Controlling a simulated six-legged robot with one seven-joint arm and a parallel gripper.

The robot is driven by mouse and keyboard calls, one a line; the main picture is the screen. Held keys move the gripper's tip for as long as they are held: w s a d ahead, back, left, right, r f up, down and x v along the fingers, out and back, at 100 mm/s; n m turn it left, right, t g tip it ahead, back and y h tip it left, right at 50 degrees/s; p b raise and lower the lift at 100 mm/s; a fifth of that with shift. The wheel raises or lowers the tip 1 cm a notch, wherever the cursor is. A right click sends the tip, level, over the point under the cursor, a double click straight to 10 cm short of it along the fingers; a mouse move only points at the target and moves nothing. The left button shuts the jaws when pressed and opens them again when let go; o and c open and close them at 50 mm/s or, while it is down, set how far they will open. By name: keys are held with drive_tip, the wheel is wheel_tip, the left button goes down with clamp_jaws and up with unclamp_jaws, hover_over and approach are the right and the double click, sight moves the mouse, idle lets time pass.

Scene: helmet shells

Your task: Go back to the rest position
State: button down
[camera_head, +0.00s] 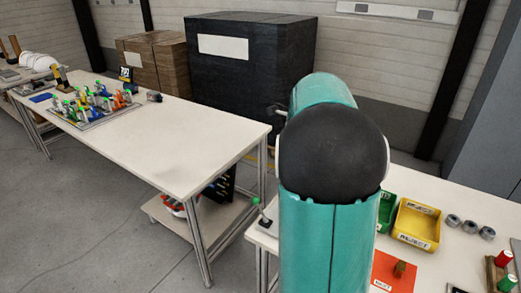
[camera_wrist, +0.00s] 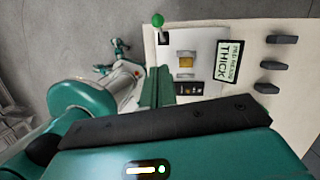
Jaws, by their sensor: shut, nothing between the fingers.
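My teal arm with a black rounded joint stands large in the middle of the head view and hides what is behind it. My gripper (camera_wrist: 157,88) shows in the wrist view as two dark green fingers, shut and empty. It is in front of a pale fixture (camera_wrist: 205,45) with a green-knobbed lever (camera_wrist: 158,20) and a card reading THICK (camera_wrist: 230,62). I cannot tell the distance between fingers and fixture. In the head view the gripper is not clearly visible.
The near right table has a yellow reject bin (camera_head: 416,224), a green bin (camera_head: 386,209), grey rings (camera_head: 470,227) and an orange mat (camera_head: 393,272). A long white table (camera_head: 185,150) bears a board of coloured clamps (camera_head: 95,105). A large black box (camera_head: 250,60) stands behind. Grey floor is free at left.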

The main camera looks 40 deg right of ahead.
drive_tip(key=s+a+r+n+t+h, duration=0.1)
drive_tip(key=s+a+r+n, duration=0.1)
drive_tip(key=a+n, duration=0.6)
drive_tip(key=s+a+r+n, duration=0.25)
drive_tip(key=a+n, duration=0.25)
drive_tip(key=a, duration=0.4)
drive_tip(key=s+a+f+n+t+h, duration=0.1)
drive_tip(key=s+a+f+n+t, duration=0.1)
drive_tip(key=s+a+n, duration=0.8)
drive_tip(key=a+n, duration=0.3)
drive_tip(key=n, duration=0.4)
drive_tip(key=shift+s+a+f+t, duration=0.3)
